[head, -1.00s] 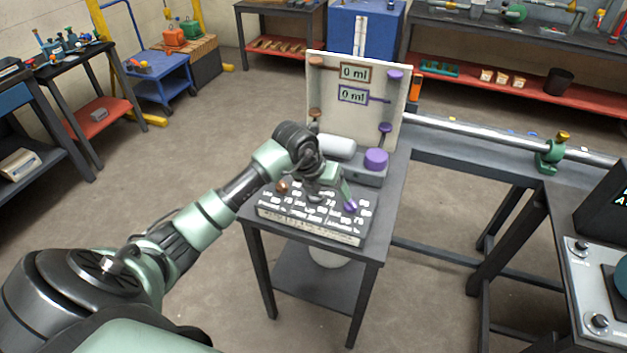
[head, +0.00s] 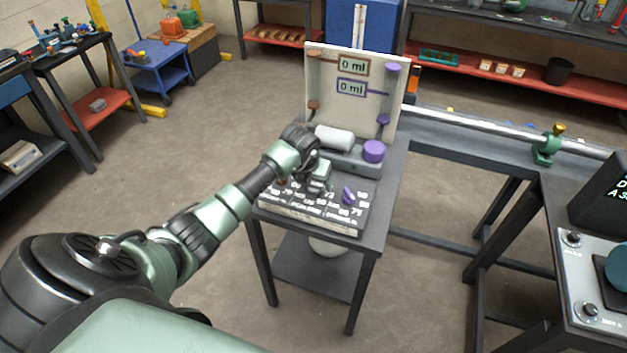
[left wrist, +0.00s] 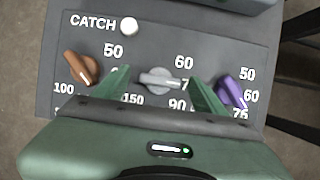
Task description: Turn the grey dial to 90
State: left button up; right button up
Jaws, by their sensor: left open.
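The grey dial (left wrist: 158,81) sits in the middle of the sloped panel (left wrist: 205,34) in the left wrist view. Its bar lies nearly level, with the white mark pointing right towards a partly covered number starting with 7. The 90 label (left wrist: 177,105) is below right of the dial. My left gripper (left wrist: 153,84) is open, one finger on each side of the grey dial; I cannot tell if they touch it. In the head view my left gripper (head: 318,182) is over the panel and hides the grey dial.
A brown dial (left wrist: 80,67) is left of the grey one and a purple dial (left wrist: 232,92) right, close to my right-hand finger. A white CATCH button (left wrist: 128,26) is above. Behind the panel stand a purple knob (head: 373,151) and a board with two 0 ml displays (head: 353,66).

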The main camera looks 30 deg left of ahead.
pick_arm(q)
jog(key=c, duration=1.4)
jog(key=shift+o, duration=0.2)
jog(key=shift+a+f+m+h+b, duration=0.15)
jog(key=shift+m+h+b, duration=0.15)
jog(key=shift+m+b, duration=0.85)
jog(key=m+h+b, duration=0.1)
jog(key=m+b, duration=0.2)
jog(key=b, duration=0.2)
jog(key=shift+m+h, duration=0.35)
jog(key=shift+h, duration=0.05)
jog(key=shift+m+h+b, duration=0.5)
jog(key=shift+m+b, duration=0.9)
jog(key=shift+b, duration=0.05)
jog(key=shift+r, duration=0.2)
jog(key=o, duration=1.4)
jog(key=shift+c, duration=0.2)
